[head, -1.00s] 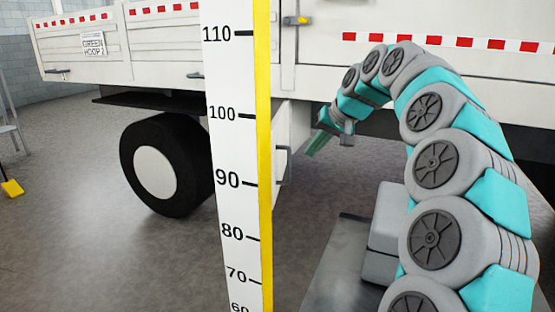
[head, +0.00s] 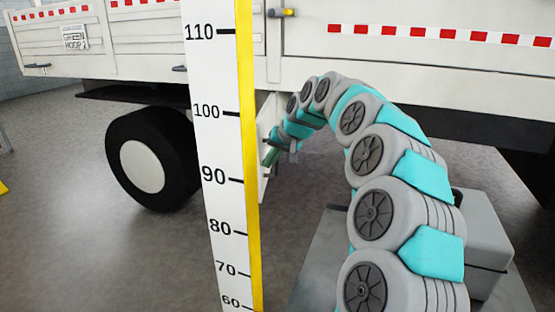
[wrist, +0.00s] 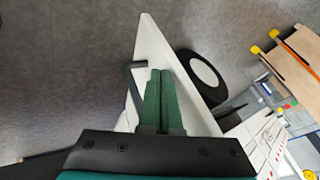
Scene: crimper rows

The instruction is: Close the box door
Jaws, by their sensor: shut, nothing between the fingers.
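The box door is a white panel (head: 264,185) below the truck bed, partly hidden by the measuring post and my gripper. In the wrist view the door (wrist: 151,43) is seen nearly edge-on and stands out at an angle, with a dark bar handle (wrist: 132,82) on its left face. My gripper (head: 269,157) is at the door in the head view. In the wrist view its green fingers (wrist: 160,73) are together and empty, between the handle and the panel's edge in the picture. I cannot tell whether they touch the door.
A tall white and yellow measuring post (head: 222,150) stands in front of the door. A truck wheel (head: 150,160) is behind it to the left. The truck bed side (head: 400,70) runs above the arm. Grey floor (head: 70,240) is open at left.

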